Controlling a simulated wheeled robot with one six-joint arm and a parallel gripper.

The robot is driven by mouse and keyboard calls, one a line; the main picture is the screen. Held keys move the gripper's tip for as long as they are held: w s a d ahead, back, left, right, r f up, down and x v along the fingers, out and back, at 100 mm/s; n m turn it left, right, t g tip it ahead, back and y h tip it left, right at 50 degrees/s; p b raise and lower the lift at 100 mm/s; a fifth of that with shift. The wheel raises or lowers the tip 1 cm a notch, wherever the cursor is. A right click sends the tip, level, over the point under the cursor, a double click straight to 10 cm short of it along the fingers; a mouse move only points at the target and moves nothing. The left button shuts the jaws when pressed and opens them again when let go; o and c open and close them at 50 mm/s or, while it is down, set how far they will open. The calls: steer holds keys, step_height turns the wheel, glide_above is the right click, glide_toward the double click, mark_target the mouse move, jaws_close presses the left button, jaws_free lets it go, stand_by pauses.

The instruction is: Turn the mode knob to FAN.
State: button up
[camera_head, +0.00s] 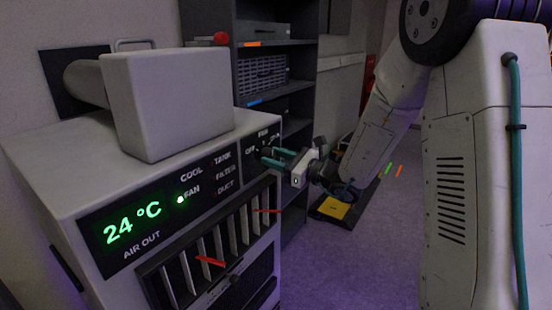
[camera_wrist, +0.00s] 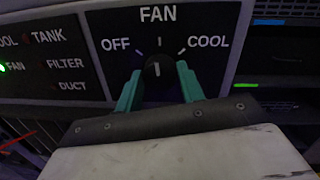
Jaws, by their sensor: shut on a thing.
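The dark mode knob (camera_wrist: 153,68) sits in the wrist view on a black dial plate with OFF at left, FAN at top and COOL at right. A short white mark on the knob's face looks nearly upright, in line with the FAN tick. My gripper (camera_wrist: 158,78) has its two green fingers on either side of the knob and is shut on it. In the head view my gripper (camera_head: 270,157) reaches the right end of the unit's front panel; its fingers largely hide the knob there. A green lamp (camera_head: 180,199) is lit beside the FAN label.
The cooling unit (camera_head: 60,170) shows a green 24 °C display (camera_head: 132,224) and has louvres (camera_head: 215,245) with red strips below. A grey duct box (camera_head: 170,100) stands on top. A dark shelf rack (camera_head: 275,110) stands behind. Purple floor is open at right, beyond my arm.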

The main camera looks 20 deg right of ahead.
steer(key=shift+m, duration=0.5)
steer(key=o, duration=1)
steer(key=shift+s, duration=0.1)
steer(key=v, duration=0.7)
steer(key=shift+s+d, duration=0.2)
steer(key=shift+s, duration=0.05)
steer(key=shift+f, duration=0.1)
